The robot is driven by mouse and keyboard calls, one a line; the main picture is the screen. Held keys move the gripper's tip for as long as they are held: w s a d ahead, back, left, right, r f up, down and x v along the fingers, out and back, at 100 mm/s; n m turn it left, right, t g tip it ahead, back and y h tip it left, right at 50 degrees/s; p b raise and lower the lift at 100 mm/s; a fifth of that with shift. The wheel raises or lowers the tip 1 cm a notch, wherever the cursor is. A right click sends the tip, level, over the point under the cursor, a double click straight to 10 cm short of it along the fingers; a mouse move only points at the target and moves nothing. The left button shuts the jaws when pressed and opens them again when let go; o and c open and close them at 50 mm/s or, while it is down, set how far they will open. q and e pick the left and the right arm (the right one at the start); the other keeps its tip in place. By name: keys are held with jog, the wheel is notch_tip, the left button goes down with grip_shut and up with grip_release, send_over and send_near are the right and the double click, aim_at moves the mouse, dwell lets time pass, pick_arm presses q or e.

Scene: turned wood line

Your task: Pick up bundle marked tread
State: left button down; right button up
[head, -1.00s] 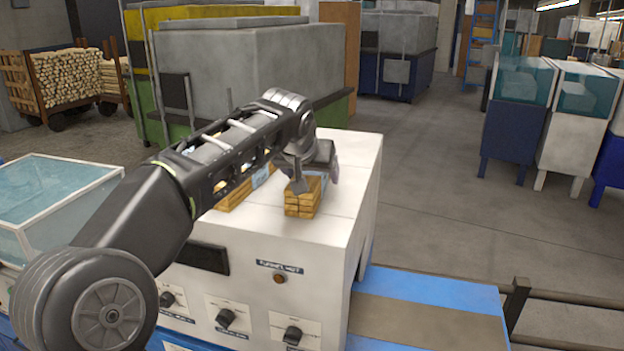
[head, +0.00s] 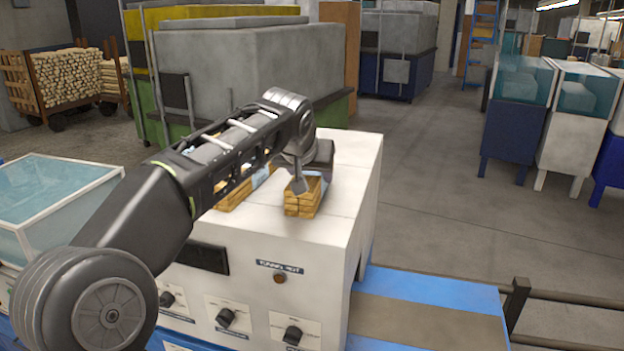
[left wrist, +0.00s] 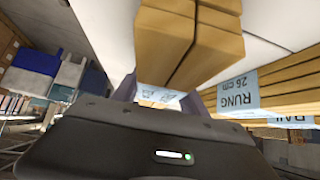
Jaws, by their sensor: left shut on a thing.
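A wooden bundle (head: 301,205) of stacked light-brown strips lies on the white top of the machine, near its right edge. My left gripper (head: 307,184) reaches down over it and is shut on it. In the left wrist view the held bundle (left wrist: 190,45) sits between the fingers, and a pale blue label on it is mostly hidden and too small to read. A second bundle (left wrist: 290,85) beside it carries a label reading RUNG 26 cm. Part of another label, seemingly RAIL (left wrist: 290,119), shows further along. My right gripper is in neither view.
The white machine (head: 340,230) has knobs and a panel on its front. More wood (head: 236,196) lies on its top, partly behind my left arm. A glass-topped case (head: 60,190) stands at left. Open floor (head: 430,170) lies to the right.

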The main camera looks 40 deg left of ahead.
pick_arm(q)
jog(key=shift+r, duration=0.15)
notch_tip(320, 180, up, 10)
jog(key=shift+f+p, duration=0.1)
jog(key=shift+p, duration=0.4)
dwell(0.7)
